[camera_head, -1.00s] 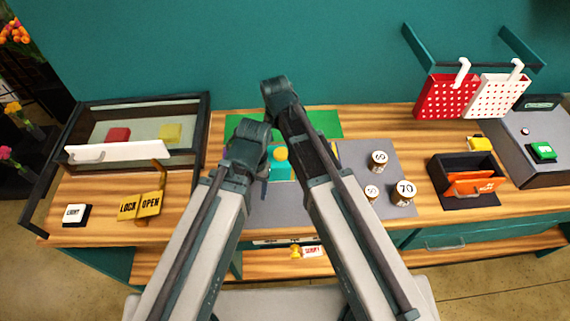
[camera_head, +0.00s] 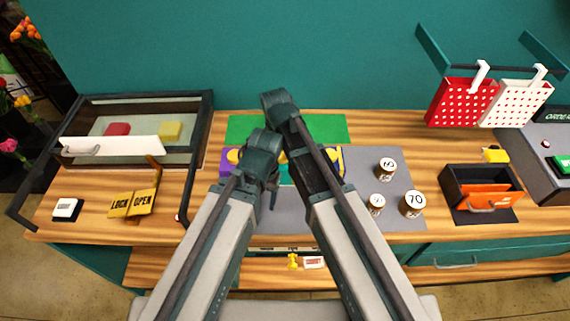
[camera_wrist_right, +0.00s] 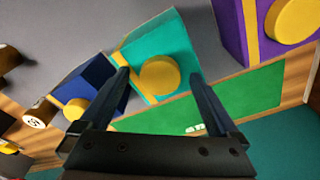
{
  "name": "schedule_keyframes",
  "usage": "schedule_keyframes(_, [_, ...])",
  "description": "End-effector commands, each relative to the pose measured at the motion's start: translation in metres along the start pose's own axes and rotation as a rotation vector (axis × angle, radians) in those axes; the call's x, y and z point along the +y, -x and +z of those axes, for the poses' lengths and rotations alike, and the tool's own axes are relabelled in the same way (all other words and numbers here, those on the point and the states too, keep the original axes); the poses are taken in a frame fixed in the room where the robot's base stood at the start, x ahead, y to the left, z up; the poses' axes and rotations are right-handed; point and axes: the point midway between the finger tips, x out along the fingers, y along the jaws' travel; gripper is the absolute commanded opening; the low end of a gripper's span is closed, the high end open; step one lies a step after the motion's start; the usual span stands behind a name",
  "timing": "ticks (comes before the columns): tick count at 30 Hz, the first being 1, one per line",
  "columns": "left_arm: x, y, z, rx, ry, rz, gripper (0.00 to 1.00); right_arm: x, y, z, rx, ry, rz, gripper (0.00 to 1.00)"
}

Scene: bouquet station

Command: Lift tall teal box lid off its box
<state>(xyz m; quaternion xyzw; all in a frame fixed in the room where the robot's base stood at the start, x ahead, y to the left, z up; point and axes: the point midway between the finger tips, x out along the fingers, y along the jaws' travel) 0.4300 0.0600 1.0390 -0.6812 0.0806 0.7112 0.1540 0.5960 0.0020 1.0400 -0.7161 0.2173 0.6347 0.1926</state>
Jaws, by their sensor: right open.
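The teal box (camera_wrist_right: 163,58) with a round yellow knob (camera_wrist_right: 159,77) on its lid shows in the right wrist view. My right gripper (camera_wrist_right: 159,73) is open, with its fingers on either side of the knob in the picture; I see no clear contact. In the head view only a bit of the teal box (camera_head: 284,180) shows between my arms. My left gripper (camera_head: 272,196) is mostly hidden behind its own arm, near the boxes, and its jaws cannot be made out.
A purple box (camera_wrist_right: 231,35) and a blue box (camera_wrist_right: 97,79), both with yellow knobs, flank the teal one. A green mat (camera_head: 236,128) lies behind. Several numbered canisters (camera_head: 412,204) stand at right on the grey mat (camera_head: 400,160). An open drawer box (camera_head: 459,178) is farther right.

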Motion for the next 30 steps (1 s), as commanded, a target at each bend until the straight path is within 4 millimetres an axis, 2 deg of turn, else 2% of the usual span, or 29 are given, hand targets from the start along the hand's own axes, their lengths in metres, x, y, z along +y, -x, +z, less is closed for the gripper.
schedule_keyframes(2, [-0.0001, 0.0009, 0.0001, 0.000, 0.000, 0.000, 0.67, 0.0000, 0.0009, 0.0000, 0.000, 0.000, 0.000, 0.97])
schedule_keyframes(18, [-0.0001, 0.0009, 0.0001, 0.000, 0.001, 0.000, 0.67, 0.0001, 0.0009, -0.0002, 0.000, 0.000, 0.000, 0.01])
schedule_keyframes(30, [-0.0003, 0.0023, 0.0002, 0.000, 0.001, 0.000, 0.67, 0.0003, 0.0023, -0.0007, 0.000, 0.000, 0.000, 0.00])
